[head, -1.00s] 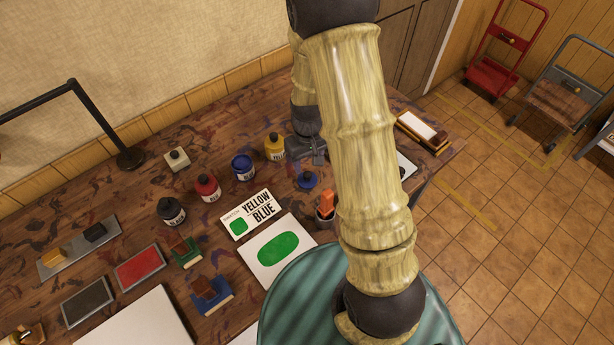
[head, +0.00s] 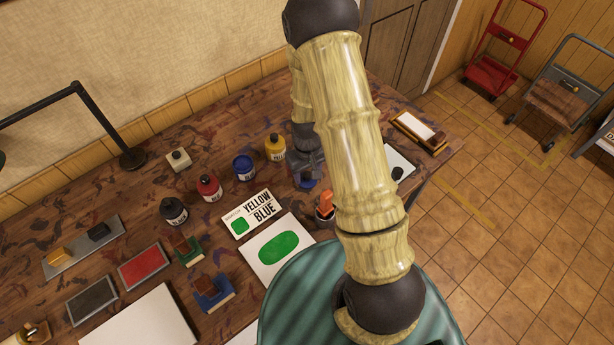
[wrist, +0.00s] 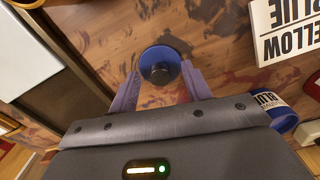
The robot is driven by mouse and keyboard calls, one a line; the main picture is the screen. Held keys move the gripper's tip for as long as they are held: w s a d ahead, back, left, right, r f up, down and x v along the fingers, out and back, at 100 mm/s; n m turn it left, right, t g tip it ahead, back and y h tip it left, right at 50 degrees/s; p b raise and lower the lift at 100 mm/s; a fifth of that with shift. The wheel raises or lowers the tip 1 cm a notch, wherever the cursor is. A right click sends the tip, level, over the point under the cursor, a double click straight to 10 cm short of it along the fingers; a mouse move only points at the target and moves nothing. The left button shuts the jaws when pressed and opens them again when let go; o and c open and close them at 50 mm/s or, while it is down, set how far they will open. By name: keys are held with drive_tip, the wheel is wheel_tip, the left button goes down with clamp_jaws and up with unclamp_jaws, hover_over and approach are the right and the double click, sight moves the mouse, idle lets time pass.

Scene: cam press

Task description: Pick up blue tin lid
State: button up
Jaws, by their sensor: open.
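The blue tin lid (wrist: 160,60) is a round blue disc with a dark knob, lying on the wooden table. In the wrist view it sits between the tips of my gripper (wrist: 162,82), whose two purple fingers are open on either side of it. I cannot tell whether the fingers touch its rim. In the head view my gripper (head: 308,174) is over the lid (head: 307,183), which is mostly hidden. The open blue tin (head: 243,168) stands to the left, and its label side shows at the right of the wrist view (wrist: 280,112).
A yellow-blue card (head: 252,214) lies to the left.

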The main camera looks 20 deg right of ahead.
sight(308, 175)
idle(0.4)
drive_tip(key=c, duration=1.1)
drive_tip(key=shift+o, duration=0.2)
wheel_tip(308, 175, up, 10)
drive_tip(key=b, duration=0.1)
drive_tip(key=shift+b, duration=0.35)
